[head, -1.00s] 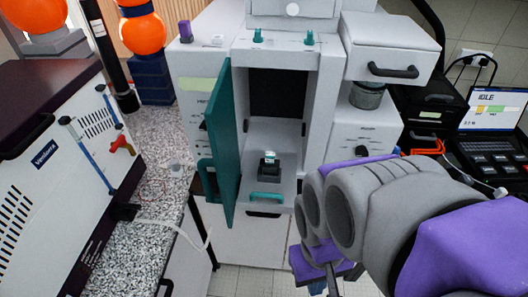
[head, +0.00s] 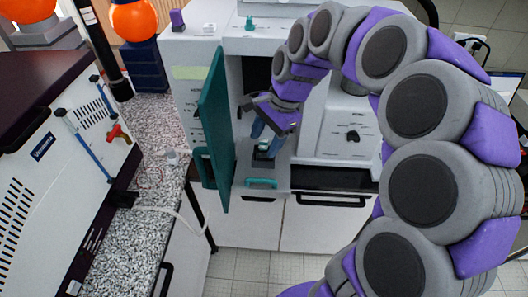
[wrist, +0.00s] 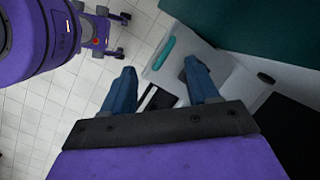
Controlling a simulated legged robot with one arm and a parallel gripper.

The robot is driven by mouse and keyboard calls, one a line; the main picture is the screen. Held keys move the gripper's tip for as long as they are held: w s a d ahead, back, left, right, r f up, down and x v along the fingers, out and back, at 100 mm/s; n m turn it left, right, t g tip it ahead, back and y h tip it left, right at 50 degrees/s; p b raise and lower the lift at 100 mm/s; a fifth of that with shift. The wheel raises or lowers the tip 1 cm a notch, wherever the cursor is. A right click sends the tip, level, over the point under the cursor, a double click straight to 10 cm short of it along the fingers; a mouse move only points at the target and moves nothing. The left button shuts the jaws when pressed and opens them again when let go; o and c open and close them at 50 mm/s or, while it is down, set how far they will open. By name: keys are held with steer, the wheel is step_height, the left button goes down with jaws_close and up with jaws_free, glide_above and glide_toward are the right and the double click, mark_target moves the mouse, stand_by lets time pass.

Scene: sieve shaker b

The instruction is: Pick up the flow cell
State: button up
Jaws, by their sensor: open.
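The flow cell appears to be the small pale-and-teal piece (head: 263,147) on a dark holder at the front of the pulled-out grey tray (head: 245,172). My gripper (head: 266,138) is open, its blue fingers pointing down at this piece and partly covering it. I cannot tell whether they touch it. In the wrist view my open gripper (wrist: 160,67) has its two blue fingers spread over the edge of the tray (wrist: 157,72). The flow cell is not clearly visible there; a dark part shows behind the right finger.
The teal door (head: 213,130) stands open just left of my gripper. A teal handle (head: 261,183) is on the tray's front. A speckled counter (head: 145,190) with a white machine (head: 50,190) is at the left. Tiled floor is free in front.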

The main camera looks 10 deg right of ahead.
mark_target(266, 141)
steer(key=w+d+f+m+t, duration=0.1)
steer(key=w+d+f+m, duration=0.2)
steer(key=w+d+m, duration=0.7)
steer(key=shift+n+y, duration=0.3)
steer(key=shift+n, duration=0.3)
steer(key=x, duration=0.4)
steer(key=a+x, duration=0.1)
steer(key=x, duration=0.3)
steer(key=w+a+r+x, duration=0.1)
steer(key=x, duration=0.3)
steer(key=shift+a+f+b, duration=0.1)
steer(key=shift+f+b, duration=0.2)
steer(key=shift+b, duration=0.05)
steer(key=shift+b+x, duration=0.6)
steer(key=shift+x, duration=2.4)
steer(key=shift+w+d, duration=0.15)
steer(key=shift+d, duration=0.05)
steer(key=shift+c, duration=0.3)
jaws_close()
